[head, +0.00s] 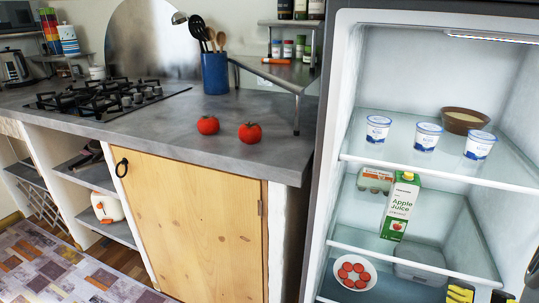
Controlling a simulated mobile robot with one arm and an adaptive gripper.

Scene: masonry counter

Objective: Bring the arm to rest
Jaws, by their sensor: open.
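My gripper does not show clearly in the head view. Only a small dark shape is cut off at the right edge, and I cannot tell what it is. Two red tomatoes lie apart on the grey counter (180,130), the left tomato (208,125) and the right tomato (250,133). Nothing touches them.
An open fridge (330,130) at right holds yogurt cups (427,137), a bowl (464,121), an apple juice carton (401,207) and a plate (340,281) of red pieces. A gas hob (100,98), blue utensil pot (215,74) and small raised shelf (275,72) stand on the counter.

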